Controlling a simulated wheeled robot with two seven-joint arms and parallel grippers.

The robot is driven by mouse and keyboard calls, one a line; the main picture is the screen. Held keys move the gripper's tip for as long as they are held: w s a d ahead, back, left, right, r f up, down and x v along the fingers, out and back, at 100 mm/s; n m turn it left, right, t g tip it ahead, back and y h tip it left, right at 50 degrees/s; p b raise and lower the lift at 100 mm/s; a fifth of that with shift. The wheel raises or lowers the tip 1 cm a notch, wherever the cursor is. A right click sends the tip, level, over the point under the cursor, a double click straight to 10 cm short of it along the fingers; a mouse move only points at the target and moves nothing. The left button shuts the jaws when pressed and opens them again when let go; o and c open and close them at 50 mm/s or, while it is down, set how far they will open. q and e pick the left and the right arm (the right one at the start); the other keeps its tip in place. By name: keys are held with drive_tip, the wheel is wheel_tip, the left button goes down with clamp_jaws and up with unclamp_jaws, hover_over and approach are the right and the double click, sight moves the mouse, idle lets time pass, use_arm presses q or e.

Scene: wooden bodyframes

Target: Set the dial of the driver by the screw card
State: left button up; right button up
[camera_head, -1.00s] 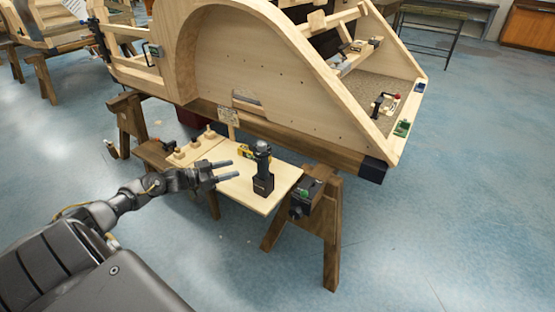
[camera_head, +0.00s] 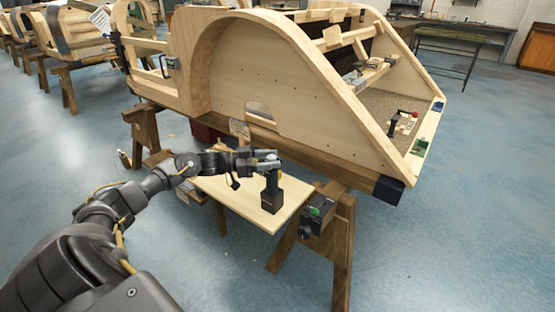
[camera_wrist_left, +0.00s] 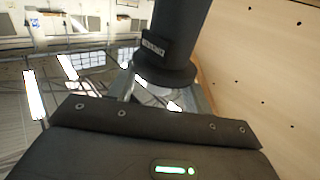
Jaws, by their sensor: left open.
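The dark driver (camera_head: 271,190) stands upright on its base on the pale board. My left gripper (camera_head: 264,157) is open and level with the driver's upper end. It overlaps the driver's head in the head view, so I cannot tell whether they touch. The dial is too small or hidden to read. The screw card (camera_head: 239,128) is a small pale sign standing behind the gripper, its text unreadable. In the left wrist view, a dark cylinder with a wide collar (camera_wrist_left: 165,70) is close to the camera; I cannot tell which part it is. My right gripper is out of view.
A large wooden bodyframe (camera_head: 280,75) rises behind the board. The board (camera_head: 235,197) has bare room left of the driver. A dark box with a green button (camera_head: 314,212) is by the board's right side, near a sawhorse (camera_head: 342,240).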

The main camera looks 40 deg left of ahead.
use_arm(q)
drive_tip(key=shift+x, duration=1.2)
drive_tip(key=c, duration=1)
